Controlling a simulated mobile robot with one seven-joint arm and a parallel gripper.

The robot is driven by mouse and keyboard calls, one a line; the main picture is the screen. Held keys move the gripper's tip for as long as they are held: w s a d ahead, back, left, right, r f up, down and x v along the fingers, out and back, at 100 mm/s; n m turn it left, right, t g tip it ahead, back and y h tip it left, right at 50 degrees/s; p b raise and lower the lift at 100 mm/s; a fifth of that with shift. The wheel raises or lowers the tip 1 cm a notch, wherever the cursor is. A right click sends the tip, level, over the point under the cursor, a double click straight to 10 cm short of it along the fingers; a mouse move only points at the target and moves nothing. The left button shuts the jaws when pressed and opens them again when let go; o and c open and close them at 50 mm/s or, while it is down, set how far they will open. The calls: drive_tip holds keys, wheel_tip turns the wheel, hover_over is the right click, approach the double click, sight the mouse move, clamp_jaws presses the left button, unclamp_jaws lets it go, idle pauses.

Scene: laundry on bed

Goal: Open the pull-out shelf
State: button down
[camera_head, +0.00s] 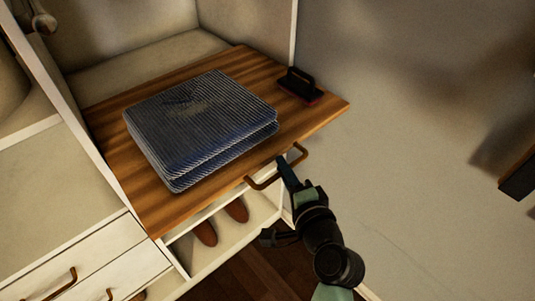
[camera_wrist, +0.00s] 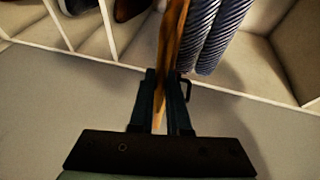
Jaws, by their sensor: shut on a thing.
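The pull-out shelf (camera_head: 155,212) is a brown wooden board that juts out of the white wardrobe in the head view. In the wrist view its board (camera_wrist: 172,50) shows edge-on, beyond and between my fingers. A bronze bar handle (camera_head: 262,183) runs along its front edge. My gripper (camera_head: 284,168) is at the middle of this handle, shut on it, and hides that part. In the wrist view my gripper's fingers (camera_wrist: 166,100) point at the shelf's front edge, and the grip itself is hard to see.
Folded blue striped cloth (camera_head: 200,125) lies on the shelf, with a dark brush (camera_head: 300,86) near its right edge. Brown shoes (camera_head: 237,209) sit in the compartment below. Drawers (camera_head: 65,265) are at lower left.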

drive_tip(key=shift+s+d, duration=0.9)
drive_tip(key=shift+s, duration=0.3)
drive_tip(key=c, duration=0.9)
unclamp_jaws()
drive_tip(key=v, duration=1.3)
drive_tip(key=shift+b, duration=0.4)
